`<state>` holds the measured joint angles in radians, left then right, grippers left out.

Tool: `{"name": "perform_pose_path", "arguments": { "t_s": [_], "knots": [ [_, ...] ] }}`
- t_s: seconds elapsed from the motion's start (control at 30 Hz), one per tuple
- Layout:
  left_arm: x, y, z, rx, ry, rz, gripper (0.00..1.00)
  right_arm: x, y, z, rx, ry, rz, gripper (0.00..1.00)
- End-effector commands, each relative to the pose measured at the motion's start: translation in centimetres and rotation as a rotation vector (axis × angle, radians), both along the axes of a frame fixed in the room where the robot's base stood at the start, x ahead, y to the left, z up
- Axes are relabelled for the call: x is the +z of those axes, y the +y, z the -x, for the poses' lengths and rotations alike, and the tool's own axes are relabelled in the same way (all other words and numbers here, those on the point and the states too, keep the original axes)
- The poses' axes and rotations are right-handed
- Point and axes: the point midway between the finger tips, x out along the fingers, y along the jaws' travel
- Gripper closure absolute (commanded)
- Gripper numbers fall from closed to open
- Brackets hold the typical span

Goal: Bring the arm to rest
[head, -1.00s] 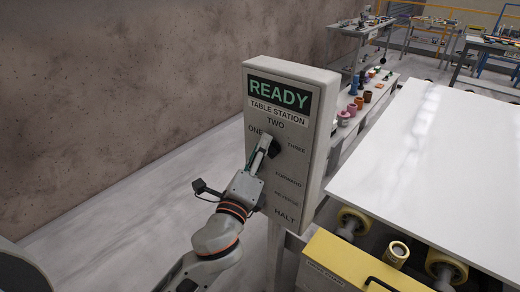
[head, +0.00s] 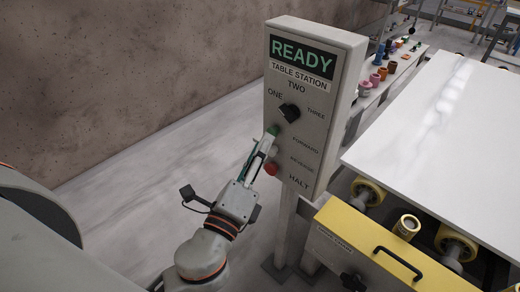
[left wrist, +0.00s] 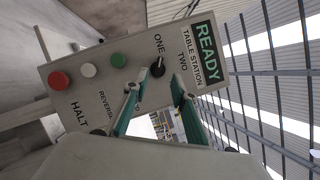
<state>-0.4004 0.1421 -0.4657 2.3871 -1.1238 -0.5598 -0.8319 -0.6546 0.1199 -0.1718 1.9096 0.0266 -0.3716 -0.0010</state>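My left arm comes in from the lower left in the head view. Its gripper (head: 266,142) is in front of the control panel (head: 309,160), below the black selector knob (head: 289,112) and apart from it. In the left wrist view the two teal fingers (left wrist: 161,78) stand apart with nothing between them, and the knob (left wrist: 158,67) shows just beyond their tips. The panel's screen (head: 301,56) reads READY. A red button (head: 271,168) shows beside the fingers; a green button (left wrist: 119,60) and a white button (left wrist: 88,70) show in the wrist view. My right gripper is out of view.
The white slab (head: 440,140) lies on a roller table at the right. A shelf (head: 375,100) with small coloured items stands behind the panel. Open floor lies left of the panel, before the wall (head: 130,80).

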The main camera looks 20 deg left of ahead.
Motion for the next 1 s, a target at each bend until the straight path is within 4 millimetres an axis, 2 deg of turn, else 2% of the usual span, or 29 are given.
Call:
{"name": "perform_pose_path", "arguments": {
  "t_s": [0.53, 0.63, 0.67, 0.77, 0.87, 0.9, 0.97, 1.0],
  "knots": [
    [-0.1, 0.0, 0.2, -0.001, 0.000, 0.001, 0.74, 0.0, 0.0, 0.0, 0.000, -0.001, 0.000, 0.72],
    [-1.2, 0.0, 0.1, -0.012, 0.025, 0.033, 0.74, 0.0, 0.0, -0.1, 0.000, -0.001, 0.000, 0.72],
    [-1.9, -0.1, 0.0, -0.018, 0.043, 0.057, 0.74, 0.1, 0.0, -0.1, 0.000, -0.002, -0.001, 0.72],
    [-6.3, 0.0, -0.2, -0.049, 0.140, 0.196, 0.74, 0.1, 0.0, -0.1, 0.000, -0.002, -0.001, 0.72],
    [-12.7, 0.1, 0.1, -0.073, 0.285, 0.427, 0.74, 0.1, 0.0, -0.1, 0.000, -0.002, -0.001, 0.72],
    [-15.5, 0.3, 0.6, -0.071, 0.347, 0.535, 0.74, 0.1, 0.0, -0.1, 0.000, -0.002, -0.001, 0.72],
    [-19.6, 0.6, 1.4, -0.058, 0.436, 0.706, 0.74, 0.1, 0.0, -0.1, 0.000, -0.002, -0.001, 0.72],
    [-22.3, 0.8, 2.2, -0.041, 0.490, 0.821, 0.74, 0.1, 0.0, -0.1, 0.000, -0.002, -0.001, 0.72]
  ]
}}
